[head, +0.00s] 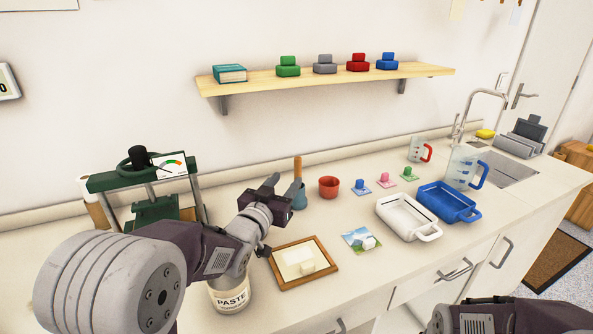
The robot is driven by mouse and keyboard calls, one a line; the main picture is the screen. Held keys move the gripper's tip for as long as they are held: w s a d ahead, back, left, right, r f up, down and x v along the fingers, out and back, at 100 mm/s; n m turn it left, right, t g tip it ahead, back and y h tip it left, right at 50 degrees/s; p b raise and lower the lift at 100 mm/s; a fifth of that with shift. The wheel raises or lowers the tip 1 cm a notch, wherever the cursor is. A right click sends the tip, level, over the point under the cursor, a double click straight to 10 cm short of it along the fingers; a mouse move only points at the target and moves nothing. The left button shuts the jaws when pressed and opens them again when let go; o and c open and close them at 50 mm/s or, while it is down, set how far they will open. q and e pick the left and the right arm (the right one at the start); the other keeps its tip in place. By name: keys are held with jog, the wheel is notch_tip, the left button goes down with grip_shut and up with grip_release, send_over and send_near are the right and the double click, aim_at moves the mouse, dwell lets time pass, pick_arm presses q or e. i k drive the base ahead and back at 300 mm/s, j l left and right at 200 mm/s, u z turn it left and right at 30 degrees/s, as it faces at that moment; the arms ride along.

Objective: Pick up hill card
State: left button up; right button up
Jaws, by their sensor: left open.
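The hill card (352,236), a small picture in blue and green, lies flat on the counter right of the wooden frame. A small pale block sits on it. My left gripper (284,188) is open and empty, above the counter behind the wooden frame. It is up and left of the card, apart from it. Part of my right arm shows at the bottom right, but its gripper is out of view.
The wooden frame (277,275) holds a pale sheet and block. A paste jar (231,296) stands under my left arm. White (393,207) and blue (434,192) trays lie right of the card. A red cup (329,187) and a green press (152,210) stand behind.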

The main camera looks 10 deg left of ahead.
aim_at(361, 240)
jog(key=k+l, duration=0.2)
jog(key=k, duration=0.3)
jog(key=k+l, duration=0.2)
jog(key=k, duration=0.25)
